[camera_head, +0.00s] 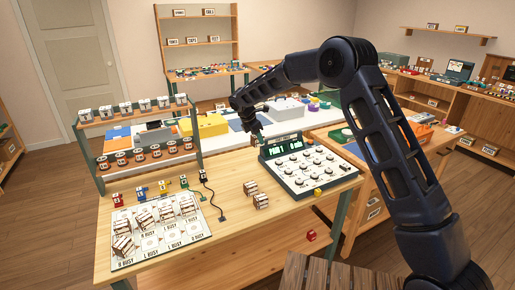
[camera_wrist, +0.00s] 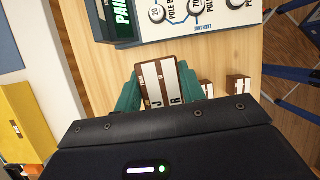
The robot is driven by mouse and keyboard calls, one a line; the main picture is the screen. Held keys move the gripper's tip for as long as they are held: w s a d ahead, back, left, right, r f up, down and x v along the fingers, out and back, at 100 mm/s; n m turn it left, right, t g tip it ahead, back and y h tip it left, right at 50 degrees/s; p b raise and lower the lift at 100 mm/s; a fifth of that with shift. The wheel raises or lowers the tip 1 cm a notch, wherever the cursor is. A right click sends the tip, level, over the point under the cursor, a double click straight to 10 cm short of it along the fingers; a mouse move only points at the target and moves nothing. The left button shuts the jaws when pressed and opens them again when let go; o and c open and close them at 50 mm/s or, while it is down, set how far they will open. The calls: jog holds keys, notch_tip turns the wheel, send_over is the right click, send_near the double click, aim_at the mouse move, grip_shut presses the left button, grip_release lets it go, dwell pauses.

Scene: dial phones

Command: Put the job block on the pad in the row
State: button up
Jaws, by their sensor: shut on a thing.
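My gripper (camera_wrist: 163,92) is shut on a white-and-brown block (camera_wrist: 168,82), with the teal fingers on either side of it. The letters J and R show on its face in the wrist view. In the head view my gripper (camera_head: 258,136) hangs above the back of the bench, left of the dial console; the held block is too small there to make out. A printed board (camera_head: 172,237) with rows of pads marked R BUSY and L BUSY lies at the bench's front left. Several similar blocks (camera_head: 145,221) stand on it, and some pads look bare.
Two loose blocks (camera_head: 251,188) sit on the bench right of the board. A console with dials (camera_head: 300,170) stands at the right. A two-tier rack (camera_head: 140,118) rises at the left.

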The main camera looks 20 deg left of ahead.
jog(key=shift+r, duration=0.7)
jog(key=shift+s+a, duration=0.1)
jog(key=shift+s, duration=0.05)
jog(key=s+a+n+y, duration=0.2)
jog(key=s+a+n, duration=0.5)
jog(key=s, duration=1)
jog(key=s+a+n+y, duration=0.2)
jog(key=s+a+n, duration=0.3)
jog(key=s+a, duration=0.85)
jog(key=s+a+n+y, duration=0.2)
jog(key=s+a+n, duration=0.35)
jog(key=s, duration=1.55)
jog(key=f, duration=1.2)
jog(key=d+f, duration=0.1)
jog(key=f, duration=0.6)
jog(key=o, duration=1)
jog(key=shift+f, duration=0.1)
